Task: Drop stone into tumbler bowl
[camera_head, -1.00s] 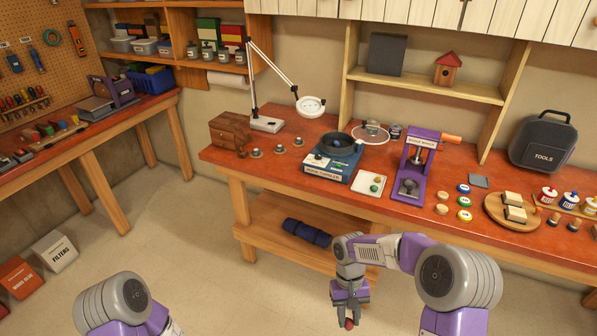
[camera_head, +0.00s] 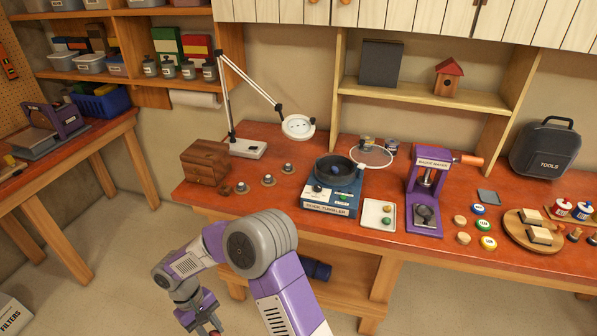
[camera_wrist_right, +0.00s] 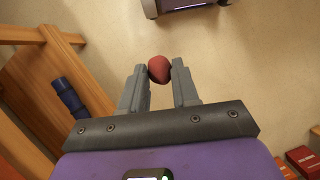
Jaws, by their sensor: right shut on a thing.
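My right gripper (camera_wrist_right: 159,78) is shut on a dark red stone (camera_wrist_right: 159,69), pinched between the fingertips in the right wrist view. In the head view my right gripper (camera_head: 208,325) is low at the bottom edge, in front of the bench and below its top, with the stone hardly visible. The tumbler bowl (camera_head: 351,178) is dark and round, open at the top, and sits on the blue rock tumbler base (camera_head: 330,200) on the red bench. A small blue thing (camera_head: 336,168) shows inside the bowl. My left gripper is out of view.
A white tray (camera_head: 370,222) with small stones stands right of the tumbler, then a purple press (camera_head: 424,195). A magnifier lamp (camera_head: 298,126) and a hoop-shaped screen (camera_head: 371,155) stand behind. A wooden box (camera_head: 205,162) and small metal pieces (camera_head: 268,180) lie to the left.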

